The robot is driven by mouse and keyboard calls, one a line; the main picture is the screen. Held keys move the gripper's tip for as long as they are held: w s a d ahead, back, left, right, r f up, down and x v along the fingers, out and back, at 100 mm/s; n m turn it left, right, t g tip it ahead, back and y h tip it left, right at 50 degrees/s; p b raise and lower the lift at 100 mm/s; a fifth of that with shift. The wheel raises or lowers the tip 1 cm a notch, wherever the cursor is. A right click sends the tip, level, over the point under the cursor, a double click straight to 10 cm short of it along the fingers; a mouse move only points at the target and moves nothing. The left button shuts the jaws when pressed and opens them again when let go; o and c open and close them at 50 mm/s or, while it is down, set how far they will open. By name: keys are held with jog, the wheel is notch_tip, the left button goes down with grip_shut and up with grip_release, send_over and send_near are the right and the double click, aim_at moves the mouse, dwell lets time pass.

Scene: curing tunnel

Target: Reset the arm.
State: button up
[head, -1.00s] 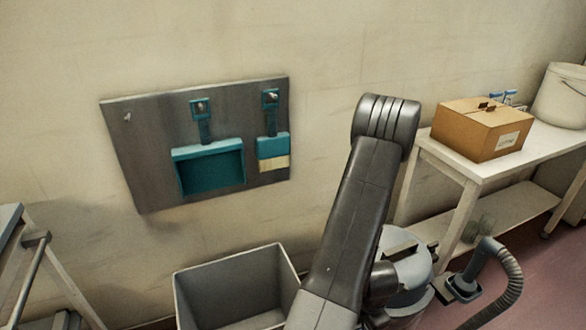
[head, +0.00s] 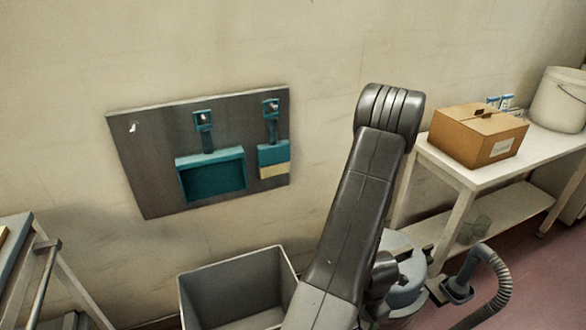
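My arm (head: 350,215) rises from the bottom edge of the head view to a ribbed dark joint (head: 390,110) in front of the wall. Beyond that joint the arm is hidden behind its own link. A dark part (head: 383,275) shows beside the link's lower right side; I cannot tell whether it belongs to my wrist.
A wall panel (head: 150,170) holds teal holders. A grey open bin (head: 205,300) stands below it. To the right are a round grey canister (head: 407,290), a ribbed hose (head: 500,280), and a white table (head: 470,178) with a cardboard box (head: 480,135) and bucket (head: 560,100). A cart (head: 45,270) is at left.

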notch_tip(320, 180, down, 11)
jog(key=b, duration=0.9)
jog(key=shift+f, duration=0.15)
jog(key=shift+r+p, duration=0.9)
jog(key=shift+r, duration=0.05)
notch_tip(320, 180, up, 8)
jog(key=p, duration=0.8)
jog(key=w+a+m+t+p, duration=0.1)
jog(key=w+a+t, duration=0.1)
jog(key=w+a, duration=0.2)
jog(key=w, duration=0.3)
jog(key=shift+y, duration=0.4)
jog(key=shift+s, duration=0.1)
